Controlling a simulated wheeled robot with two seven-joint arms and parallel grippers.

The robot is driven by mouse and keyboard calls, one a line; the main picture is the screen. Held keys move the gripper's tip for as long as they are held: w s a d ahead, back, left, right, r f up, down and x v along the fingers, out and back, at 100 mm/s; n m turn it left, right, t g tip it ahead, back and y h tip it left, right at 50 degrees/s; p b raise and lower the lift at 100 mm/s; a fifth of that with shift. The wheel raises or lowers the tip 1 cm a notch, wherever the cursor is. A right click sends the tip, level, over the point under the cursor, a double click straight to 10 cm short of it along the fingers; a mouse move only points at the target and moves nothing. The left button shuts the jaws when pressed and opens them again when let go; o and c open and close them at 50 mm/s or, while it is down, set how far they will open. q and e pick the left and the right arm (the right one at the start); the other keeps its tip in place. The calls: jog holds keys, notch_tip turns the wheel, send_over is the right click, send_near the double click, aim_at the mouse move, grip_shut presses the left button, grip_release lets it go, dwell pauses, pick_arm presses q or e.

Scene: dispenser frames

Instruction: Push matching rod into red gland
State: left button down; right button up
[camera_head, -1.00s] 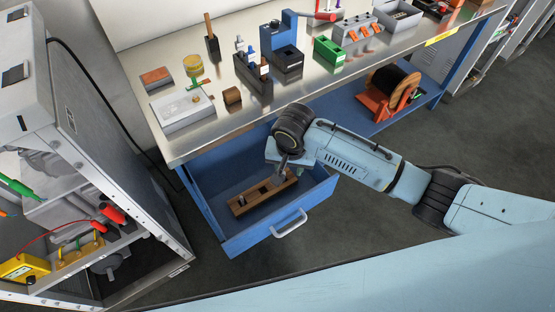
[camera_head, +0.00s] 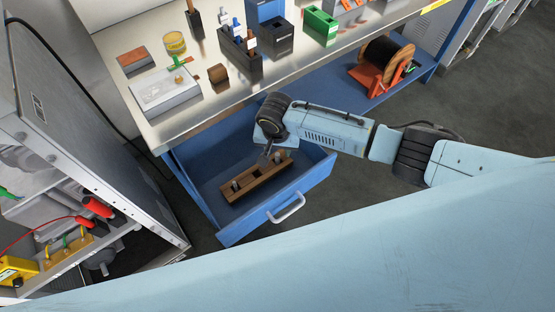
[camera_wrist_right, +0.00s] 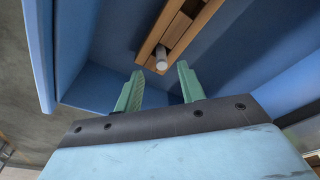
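A brown wooden rack (camera_head: 258,181) lies in the open blue drawer. A small grey rod (camera_head: 236,185) stands in its left part. My right gripper (camera_head: 268,155) is over the rack's far side. In the right wrist view the right gripper (camera_wrist_right: 160,84) is open and empty. A pale grey rod end (camera_wrist_right: 161,63) in the rack (camera_wrist_right: 178,30) shows just beyond the gap between its fingers. A red cylinder (camera_head: 97,207), which looks like the red gland, is in the open cabinet at the left, with a red lead near it. My left gripper is not in view.
The drawer (camera_head: 276,203) has raised walls and a light handle (camera_head: 287,208) in front. The metal workbench (camera_head: 165,130) above carries several boxes and tools. The open cabinet (camera_head: 120,190) also holds a yellow device (camera_head: 18,271). A cable reel (camera_head: 385,62) sits on the right shelf.

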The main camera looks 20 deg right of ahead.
aim_at(277, 155)
jog(key=shift+w+f+b, duration=0.15)
jog(key=shift+f+b, duration=0.05)
jog(key=shift+f, duration=0.55)
jog(key=shift+w+f+b, duration=0.15)
jog(key=shift+f, duration=0.6)
jog(key=shift+c, duration=0.2)
grip_shut()
